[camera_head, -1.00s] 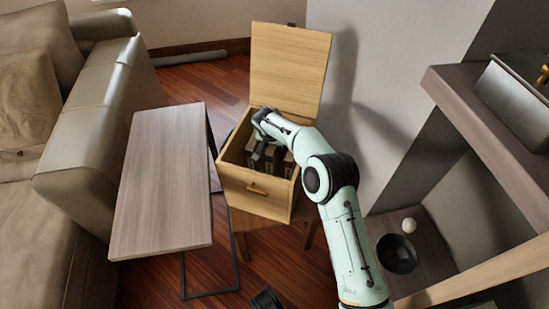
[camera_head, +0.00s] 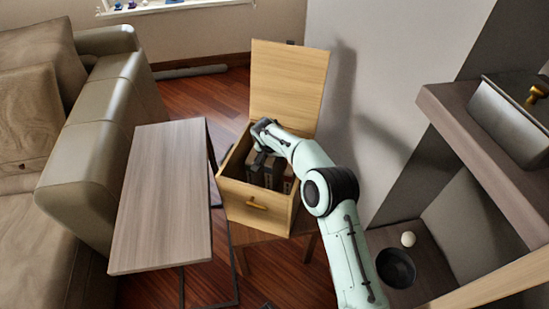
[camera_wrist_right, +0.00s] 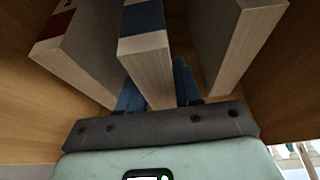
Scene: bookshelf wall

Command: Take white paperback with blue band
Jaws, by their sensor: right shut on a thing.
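The wooden box (camera_head: 257,203) stands open with its lid raised, with several books upright inside. My right arm reaches into it from the right. My right gripper (camera_head: 262,160) is down among the books, its fingers partly hidden in the head view. In the right wrist view, the white paperback with blue band (camera_wrist_right: 146,48) sits between the two fingers of the gripper (camera_wrist_right: 158,88), which is shut on it. Its blue band and pale page edges show. My left gripper is not in view.
In the right wrist view, a red-and-white book (camera_wrist_right: 82,52) stands left of the held one and another book (camera_wrist_right: 228,45) right of it, close to the fingers. A side table (camera_head: 163,195) stands left of the box, its top clear. A shelf (camera_head: 480,150) is at right.

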